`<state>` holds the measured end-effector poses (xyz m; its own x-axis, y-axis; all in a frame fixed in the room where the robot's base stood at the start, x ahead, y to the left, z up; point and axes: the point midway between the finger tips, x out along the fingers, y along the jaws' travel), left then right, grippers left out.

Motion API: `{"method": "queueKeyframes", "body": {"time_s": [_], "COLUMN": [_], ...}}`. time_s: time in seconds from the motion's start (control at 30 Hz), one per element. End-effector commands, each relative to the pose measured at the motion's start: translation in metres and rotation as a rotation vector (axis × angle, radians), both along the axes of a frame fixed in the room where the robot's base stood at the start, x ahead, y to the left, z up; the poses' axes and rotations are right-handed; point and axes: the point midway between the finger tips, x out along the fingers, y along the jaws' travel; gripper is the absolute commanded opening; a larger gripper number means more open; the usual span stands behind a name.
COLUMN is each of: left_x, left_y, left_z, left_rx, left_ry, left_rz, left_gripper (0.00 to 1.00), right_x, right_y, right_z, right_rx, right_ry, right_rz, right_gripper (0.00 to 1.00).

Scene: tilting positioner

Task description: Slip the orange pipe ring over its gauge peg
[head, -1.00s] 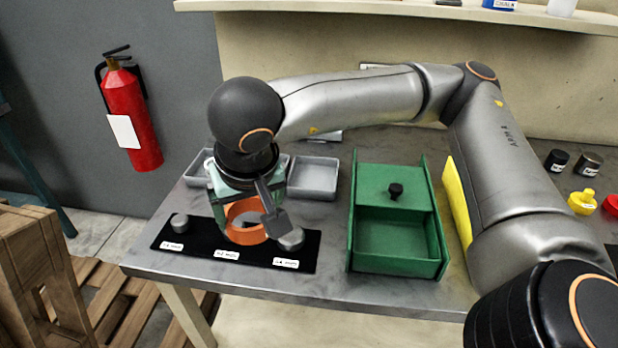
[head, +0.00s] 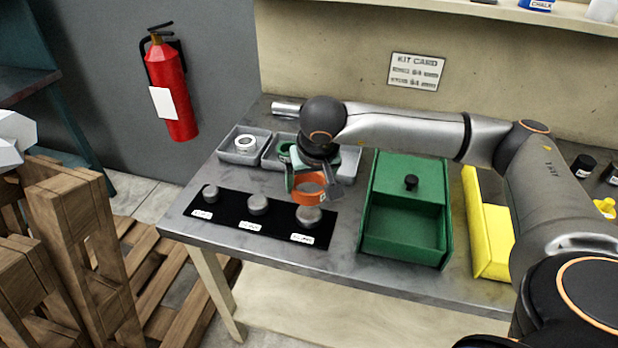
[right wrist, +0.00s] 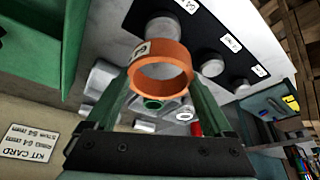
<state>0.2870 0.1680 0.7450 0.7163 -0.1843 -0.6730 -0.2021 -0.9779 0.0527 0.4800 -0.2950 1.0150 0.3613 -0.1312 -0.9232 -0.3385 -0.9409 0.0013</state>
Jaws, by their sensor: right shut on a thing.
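The orange pipe ring (head: 308,188) is held between the fingers of my right gripper (head: 313,182), above the table. It also shows in the right wrist view (right wrist: 161,70), its opening facing the camera. In the head view the ring hangs just above and behind the right gauge peg (head: 309,215), apart from it as far as I can tell. The middle peg (head: 258,205) and left peg (head: 210,193) stand bare on the black strip (head: 234,213), with white labels in front, too small to read. My left gripper is not in view.
A green box (head: 405,248) stands right of the strip, with a yellow block (head: 492,240) beyond it. Behind are grey trays, one holding a pale ring (head: 245,143), another a green ring (head: 285,151). A kit card (head: 417,71) hangs on the wall.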

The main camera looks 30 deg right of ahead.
Motion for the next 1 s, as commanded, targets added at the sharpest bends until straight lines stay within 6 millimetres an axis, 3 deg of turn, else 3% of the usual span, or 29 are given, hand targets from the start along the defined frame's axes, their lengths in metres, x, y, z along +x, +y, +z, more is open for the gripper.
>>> {"method": "queueKeyframes", "body": {"time_s": [1.0], "left_x": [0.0], "left_y": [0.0], "left_z": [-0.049], "left_rx": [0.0], "left_ry": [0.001], "left_rz": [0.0], "left_gripper": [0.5], "right_x": [0.0], "right_y": [0.001], "right_z": [-0.073], "right_rx": [0.001], "right_ry": [0.0], "right_rz": [0.0], "right_gripper": [0.17]}}
